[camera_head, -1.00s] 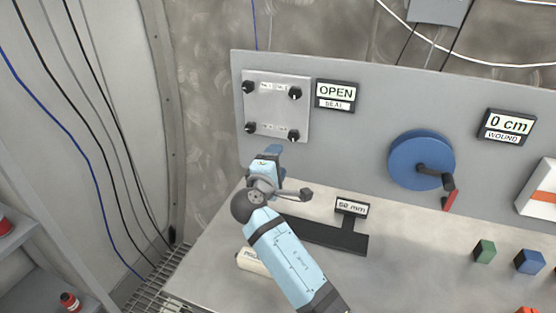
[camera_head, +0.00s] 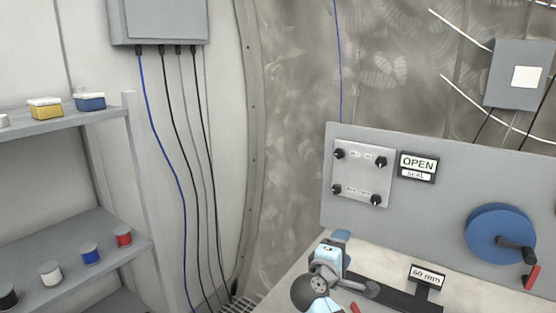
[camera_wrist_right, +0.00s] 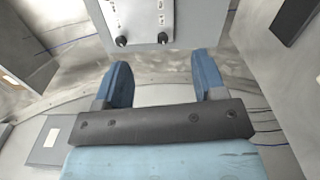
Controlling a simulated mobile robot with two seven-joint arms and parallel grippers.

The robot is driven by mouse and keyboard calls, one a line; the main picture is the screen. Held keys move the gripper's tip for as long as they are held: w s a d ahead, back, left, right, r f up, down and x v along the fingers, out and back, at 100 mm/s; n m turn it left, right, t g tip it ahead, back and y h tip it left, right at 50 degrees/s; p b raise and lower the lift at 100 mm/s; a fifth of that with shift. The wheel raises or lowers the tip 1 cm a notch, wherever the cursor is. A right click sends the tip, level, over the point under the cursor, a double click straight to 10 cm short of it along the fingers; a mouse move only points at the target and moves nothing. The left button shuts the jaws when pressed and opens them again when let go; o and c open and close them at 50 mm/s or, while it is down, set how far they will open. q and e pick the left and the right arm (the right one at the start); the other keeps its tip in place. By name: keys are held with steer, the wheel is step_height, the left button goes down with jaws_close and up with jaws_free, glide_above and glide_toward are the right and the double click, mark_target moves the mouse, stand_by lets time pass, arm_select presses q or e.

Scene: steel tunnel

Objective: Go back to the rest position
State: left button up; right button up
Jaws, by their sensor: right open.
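My right gripper (camera_head: 336,245) shows low in the head view, in front of the grey upright board and above the bench. In the right wrist view my right gripper (camera_wrist_right: 162,80) has its two blue fingers wide apart with nothing between them. The plate with several black knobs (camera_head: 362,172) is beyond the gripper and apart from it. This knob plate (camera_wrist_right: 140,18) also shows at the top of the wrist view. Most of my right arm is cut off by the lower edge of the head view. My left gripper is not in view.
A blue wheel with a crank (camera_head: 497,234) is on the board at right. A "60 mm" sign (camera_head: 428,277) stands on the bench right of my gripper. Shelves (camera_head: 60,262) with small containers are at left. Cables (camera_head: 187,180) hang from a wall box (camera_head: 158,22).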

steer(key=s+d+f+m+g+y, duration=0.25)
steer(key=s+d+f, duration=0.25)
steer(key=s+f, duration=0.35)
steer(key=s+d+f+m+g+y, duration=0.2)
steer(key=s+d+f+m+g, duration=0.2)
steer(key=s+f, duration=0.4)
steer(key=s+d+f+m+g+y, duration=0.15)
steer(key=s+m+g+y, duration=0.35)
steer(key=s, duration=2.1)
arm_select(q)
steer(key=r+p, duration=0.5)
steer(key=p, duration=0.1)
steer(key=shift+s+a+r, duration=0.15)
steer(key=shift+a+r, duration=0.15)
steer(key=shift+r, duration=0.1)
arm_select(e)
steer(key=w+a+f+n+t+y, duration=0.2)
steer(key=w+a+f+t+y, duration=0.1)
steer(key=w+a+f+t, duration=0.3)
steer(key=shift+a+f+t+y, duration=0.2)
steer(key=shift+f+t+y, duration=0.15)
steer(key=shift+f+t, duration=0.35)
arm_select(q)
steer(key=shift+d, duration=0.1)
arm_select(e)
steer(key=shift+r, duration=0.15)
